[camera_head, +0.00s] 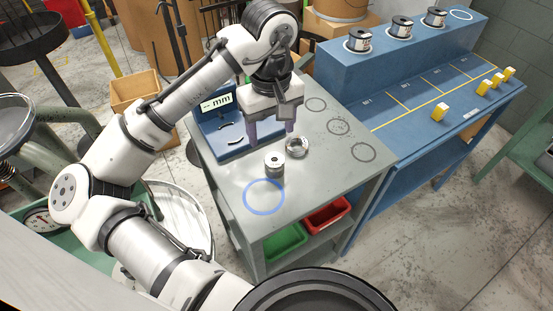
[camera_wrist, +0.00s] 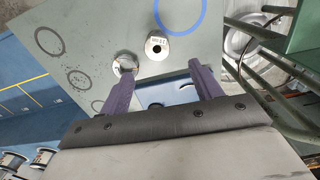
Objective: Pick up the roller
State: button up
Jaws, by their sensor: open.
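The roller, a short grey metal cylinder with a dark hole in its top, stands upright on the grey table (camera_head: 225,165) in the head view (camera_head: 274,166). It also shows in the wrist view (camera_wrist: 157,47), with small markings on its top. My gripper (camera_head: 271,138) is open above the table, behind the roller. In the wrist view, its two purple fingers (camera_wrist: 158,68) are apart with nothing between them, and the roller lies beyond their tips. A shiny round metal piece (camera_head: 297,146) stands to the right of the roller; one finger partly covers it in the wrist view.
A blue ring mark (camera_head: 264,196) lies in front of the roller, and dark circle marks are at the table's right. A blue gauge stand with an "mm" display (camera_head: 217,103) is behind left. A blue bench (camera_head: 410,100) holds spools and yellow blocks. Red and green bins sit below.

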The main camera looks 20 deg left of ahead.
send_over(274, 160)
notch_tip(274, 160, down, 5)
jog(key=shift+s+d+f+p, duration=0.15)
jog(key=shift+f+p, duration=0.25)
jog(key=shift+f, duration=1.05)
jog(key=shift+s+d+f+p, duration=0.15)
jog(key=shift+f+p, duration=0.25)
jog(key=shift+f, duration=1)
jog(key=shift+a, duration=0.1)
jog(key=c, duration=1.3)
jog(key=shift+r, duration=0.1)
jog(key=shift+c, duration=0.2)
